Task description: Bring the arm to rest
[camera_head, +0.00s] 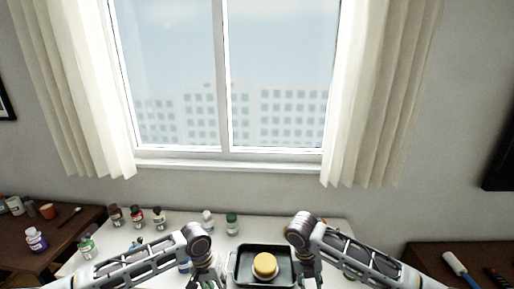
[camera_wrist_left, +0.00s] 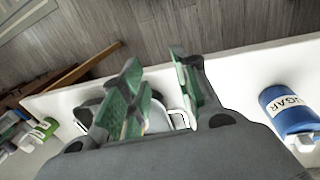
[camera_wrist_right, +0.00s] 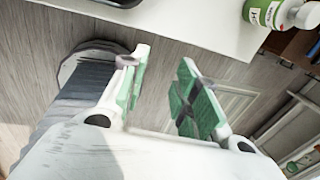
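My left gripper (camera_head: 206,276) hangs at the lower middle of the head view, left of a black tray. In the left wrist view its green-padded fingers (camera_wrist_left: 160,92) stand apart with nothing between them. My right gripper (camera_head: 308,274) is at the tray's right side in the head view. In the right wrist view its fingers (camera_wrist_right: 158,90) are also apart and empty. The fingertips are partly cut off at the bottom of the head view.
The black tray (camera_head: 240,262) on the white counter (camera_head: 180,222) holds a round yellow-topped item (camera_head: 265,265). Several small bottles stand along the back and left. A blue sugar jar (camera_wrist_left: 288,108) and a green-labelled bottle (camera_wrist_right: 270,12) are near the grippers. Dark side tables flank the counter.

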